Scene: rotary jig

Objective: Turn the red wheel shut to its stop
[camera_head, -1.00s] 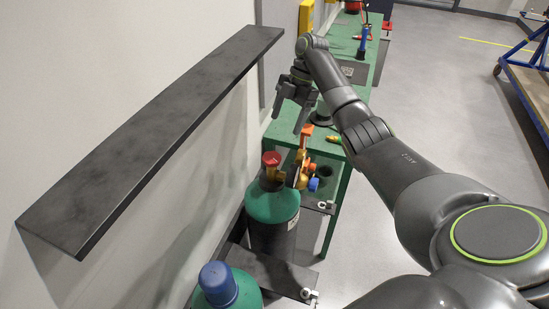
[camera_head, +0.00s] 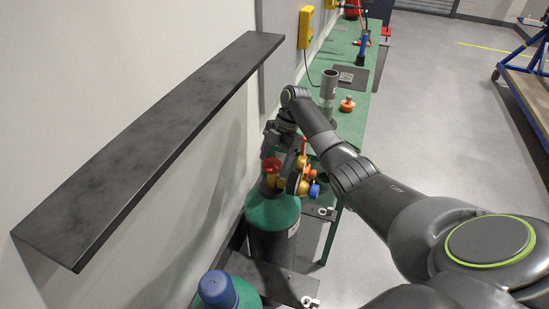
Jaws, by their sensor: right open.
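The red wheel (camera_head: 271,165) sits on top of the brass valve of a gas cylinder (camera_head: 273,212) with a green shoulder and a dark body. A brass regulator (camera_head: 298,181) with orange and blue parts is fixed to the valve's right side. My right gripper (camera_head: 277,156) points down just above and behind the wheel, jaws apart. One finger is near the wheel's far left and the other is near the regulator; I cannot tell whether either touches. The wheel is not held. My left gripper is out of view.
A dark shelf (camera_head: 150,145) juts from the wall at left. A second cylinder with a blue cap (camera_head: 217,288) stands in front. A green bench (camera_head: 352,122) behind carries a grey cylinder (camera_head: 328,88) and an orange-topped part (camera_head: 347,104). Open floor lies to the right.

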